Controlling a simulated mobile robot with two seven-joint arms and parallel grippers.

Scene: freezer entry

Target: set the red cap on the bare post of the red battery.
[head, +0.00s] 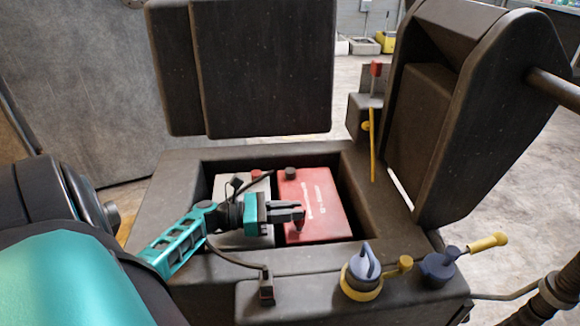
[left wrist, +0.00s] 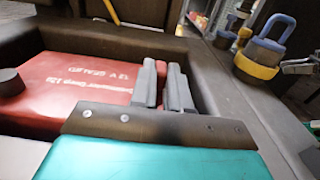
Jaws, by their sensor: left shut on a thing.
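The red battery (head: 322,198) sits in the dark recessed bay, with white lettering on its top. It also shows in the left wrist view (left wrist: 75,90). A dark round post cover (head: 291,173) stands at its far left corner. My left gripper (head: 299,215) reaches in from the left over the battery's near part. A small red piece (head: 257,176) shows at the far end of the pale battery. The bare post is not visible. My right gripper is not in view.
A pale battery (head: 228,236) stands left of the red one. The bay's rim (head: 165,195) surrounds both. On the front ledge stand a blue and yellow lock-like item (head: 362,278) and a blue item with a yellow handle (head: 440,266). A black cable passes beside my gripper.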

